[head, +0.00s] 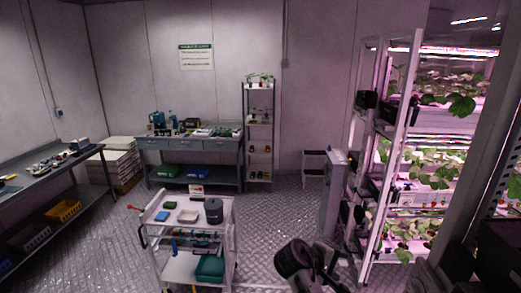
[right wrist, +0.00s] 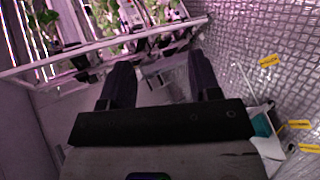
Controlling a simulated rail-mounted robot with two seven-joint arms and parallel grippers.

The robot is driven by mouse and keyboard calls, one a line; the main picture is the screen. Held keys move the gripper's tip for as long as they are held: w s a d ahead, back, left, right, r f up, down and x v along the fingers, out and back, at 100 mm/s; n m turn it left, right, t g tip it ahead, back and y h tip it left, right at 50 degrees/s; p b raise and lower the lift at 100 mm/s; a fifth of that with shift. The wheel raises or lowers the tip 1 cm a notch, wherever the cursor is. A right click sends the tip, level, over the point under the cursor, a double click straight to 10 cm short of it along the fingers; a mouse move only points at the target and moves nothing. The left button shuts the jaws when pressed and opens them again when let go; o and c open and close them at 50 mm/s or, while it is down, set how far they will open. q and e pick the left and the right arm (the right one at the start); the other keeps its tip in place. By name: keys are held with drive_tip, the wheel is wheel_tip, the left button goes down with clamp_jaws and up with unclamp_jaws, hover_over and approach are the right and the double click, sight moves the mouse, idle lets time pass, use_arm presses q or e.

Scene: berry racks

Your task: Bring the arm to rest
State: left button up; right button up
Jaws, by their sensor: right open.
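My right arm shows at the bottom of the head view, right of centre, with its dark gripper (head: 333,262) above the floor between the cart and the racks. In the right wrist view the right gripper (right wrist: 161,78) has its two dark fingers spread apart, with nothing between them. It appears to touch nothing. My left gripper is not in view.
The white cart (head: 193,232) with trays and a teal bin (head: 209,268) stands left of my right arm. Lit plant racks (head: 415,145) stand on the right. A grey workbench (head: 190,146) is at the back wall. Metal floor (head: 272,222) lies open between cart and racks.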

drive_tip(key=s+a+r+m+t+y, duration=0.2)
drive_tip(key=a+r+m+t+y, duration=0.1)
drive_tip(key=r+m+t+y, duration=0.4)
drive_tip(key=s+a+n+y, duration=0.1)
drive_tip(key=s+y, duration=0.2)
drive_tip(key=s, duration=0.5)
drive_tip(key=s+d+f+g, duration=0.1)
drive_tip(key=s+f+g, duration=0.1)
drive_tip(key=s+f, duration=0.7)
drive_tip(key=s+d+f+g+p, duration=0.1)
drive_tip(key=s+d+f+g, duration=0.1)
drive_tip(key=s+f, duration=0.7)
drive_tip(key=s+d+f+g+y, duration=0.1)
drive_tip(key=s+f, duration=0.7)
drive_tip(key=s, duration=1.1)
drive_tip(key=d+g, duration=0.1)
drive_tip(key=g, duration=0.1)
drive_tip(key=shift+s+f+n+g+p, duration=0.15)
drive_tip(key=shift+f+n+g+p, duration=0.15)
drive_tip(key=shift+f+g, duration=0.1)
